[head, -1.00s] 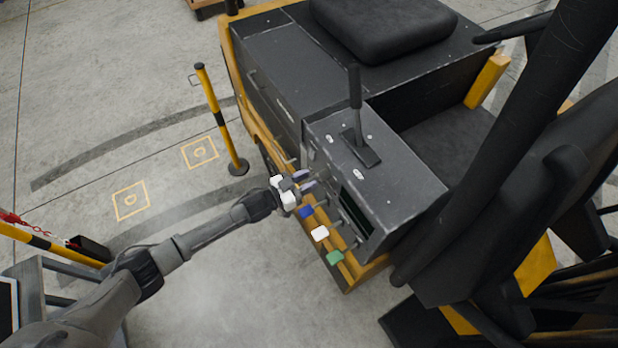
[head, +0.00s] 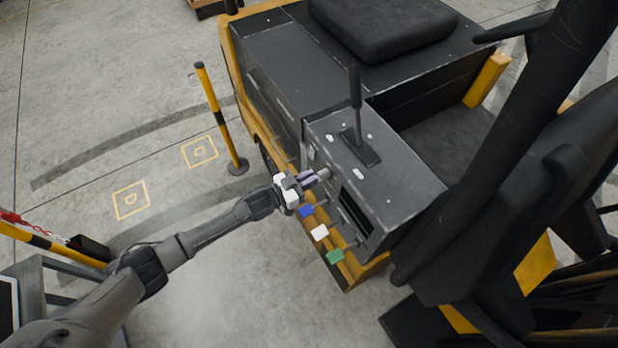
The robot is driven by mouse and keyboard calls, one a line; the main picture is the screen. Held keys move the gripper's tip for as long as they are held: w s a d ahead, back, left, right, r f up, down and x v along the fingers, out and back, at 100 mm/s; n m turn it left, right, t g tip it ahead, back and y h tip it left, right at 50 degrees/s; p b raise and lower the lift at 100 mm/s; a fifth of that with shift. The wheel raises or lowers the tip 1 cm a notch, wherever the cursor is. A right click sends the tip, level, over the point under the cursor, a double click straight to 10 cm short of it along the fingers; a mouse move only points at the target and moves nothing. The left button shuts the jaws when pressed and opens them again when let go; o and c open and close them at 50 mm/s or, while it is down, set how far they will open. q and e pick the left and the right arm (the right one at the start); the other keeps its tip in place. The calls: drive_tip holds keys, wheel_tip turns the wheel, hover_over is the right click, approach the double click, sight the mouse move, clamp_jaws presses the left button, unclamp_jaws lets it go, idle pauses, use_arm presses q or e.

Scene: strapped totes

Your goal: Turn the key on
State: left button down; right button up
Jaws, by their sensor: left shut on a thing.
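My left gripper (head: 314,178) reaches in from the lower left to the side panel of the dark grey control console (head: 398,183). Its fingers are closed together on a small grey piece, the key (head: 324,173), which sticks out from the panel; the fingers hide most of it. I cannot tell which way the key is turned. My right gripper is not in view.
A lever (head: 356,100) stands on the console. A yellow-black post (head: 218,118) stands left of the vehicle. The floor between is clear.

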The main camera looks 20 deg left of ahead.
use_arm(q)
drive_tip(key=shift+m, duration=0.3)
drive_tip(key=shift+s+d+f+m+b, duration=0.2)
drive_tip(key=shift+m+b, duration=0.3)
drive_tip(key=shift+m, duration=1.4)
drive_tip(key=shift+s+d+f+m+b, duration=0.15)
drive_tip(key=shift+m+b, duration=0.3)
drive_tip(key=shift+m, duration=1.45)
drive_tip(key=shift+s+d+f+m+b, duration=0.15)
drive_tip(key=shift+m+b, duration=0.35)
drive_tip(key=shift+m, duration=1.4)
drive_tip(key=c, duration=1.2)
unclamp_jaws()
drive_tip(key=shift+c, duration=0.2)
drive_tip(key=b+v, duration=0.2)
drive_tip(key=v, duration=1.1)
drive_tip(key=shift+s+a, duration=0.2)
drive_tip(key=shift+s, duration=0.05)
